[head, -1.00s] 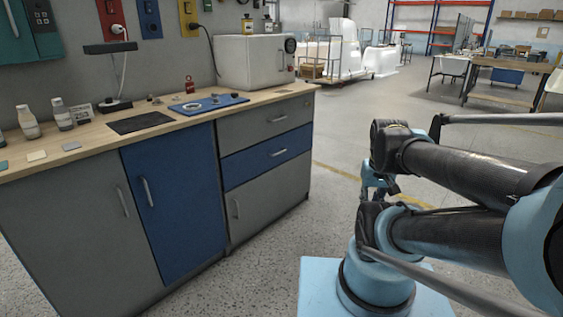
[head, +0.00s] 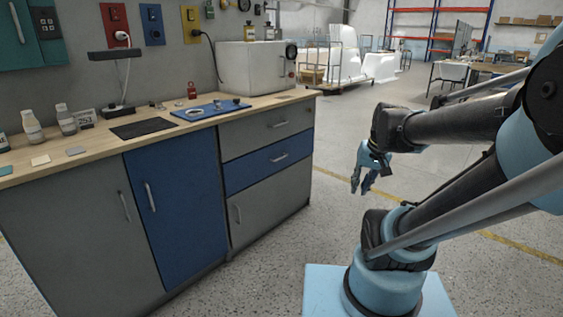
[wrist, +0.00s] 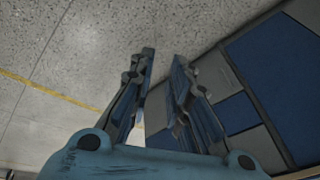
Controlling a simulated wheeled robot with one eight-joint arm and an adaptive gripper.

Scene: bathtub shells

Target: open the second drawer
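The second drawer (head: 240,173) is the blue front between two grey fronts on the right part of the cabinet. It is shut, with a bar handle (head: 278,157). A blue front that looks like this drawer shows tilted in the wrist view (wrist: 236,114). My gripper (head: 361,187) hangs in the air to the right of the cabinet, fingers pointing down, apart from the drawer. In the wrist view my gripper (wrist: 163,55) has its two fingers apart with nothing between them.
Above the blue drawer is a grey drawer (head: 245,135), below it a larger grey front (head: 270,205). A blue door (head: 175,205) stands to the left. The worktop holds bottles, a blue tray (head: 205,112) and a white oven-like box (head: 240,68). The floor beside the cabinet is clear.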

